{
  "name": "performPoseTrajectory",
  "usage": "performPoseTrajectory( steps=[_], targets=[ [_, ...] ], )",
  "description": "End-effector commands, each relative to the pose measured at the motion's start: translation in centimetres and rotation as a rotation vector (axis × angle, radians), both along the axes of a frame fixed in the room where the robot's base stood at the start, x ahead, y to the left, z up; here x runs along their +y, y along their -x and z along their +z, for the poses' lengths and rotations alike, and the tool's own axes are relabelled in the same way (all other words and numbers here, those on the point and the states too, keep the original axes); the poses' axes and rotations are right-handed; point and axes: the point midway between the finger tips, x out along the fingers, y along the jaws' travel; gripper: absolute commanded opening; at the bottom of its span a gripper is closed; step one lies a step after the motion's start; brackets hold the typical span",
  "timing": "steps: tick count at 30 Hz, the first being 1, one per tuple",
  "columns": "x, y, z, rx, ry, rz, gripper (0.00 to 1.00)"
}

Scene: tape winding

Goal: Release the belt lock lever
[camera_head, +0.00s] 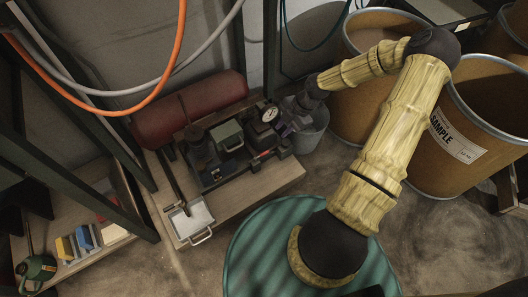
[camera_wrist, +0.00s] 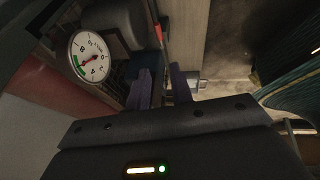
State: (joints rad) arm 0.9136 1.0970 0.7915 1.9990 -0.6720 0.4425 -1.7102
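A dark machine (camera_head: 205,160) with a boxy grey-green block (camera_head: 228,134) sits on a wooden bench. A round white gauge (camera_head: 269,114) is on its right end, and the gauge shows large in the wrist view (camera_wrist: 91,56). A small bar with a red part (camera_head: 262,155) lies along the machine's front; I cannot tell whether it is the belt lock lever. My gripper (camera_head: 284,129) is at the machine's right end, beside the gauge. Any contact with the machine is hard to make out.
A red cylinder (camera_head: 190,108) lies behind the machine. A grey bucket (camera_head: 309,135) stands close to my gripper's right. Large brown drums (camera_head: 480,115) stand at the right. An orange hose (camera_head: 178,50) hangs at upper left. A metal pan (camera_head: 190,218) is at the bench (camera_head: 260,190) front.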

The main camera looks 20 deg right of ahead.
Motion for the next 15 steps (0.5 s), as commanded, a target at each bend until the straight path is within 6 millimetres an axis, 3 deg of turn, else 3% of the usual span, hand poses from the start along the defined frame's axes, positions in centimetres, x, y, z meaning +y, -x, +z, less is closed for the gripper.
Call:
performPoseTrajectory(
  steps=[15],
  targets=[
    [3.6, -0.4, -8.2, 0.0, 0.0, 0.003, 0.22]
  ],
)
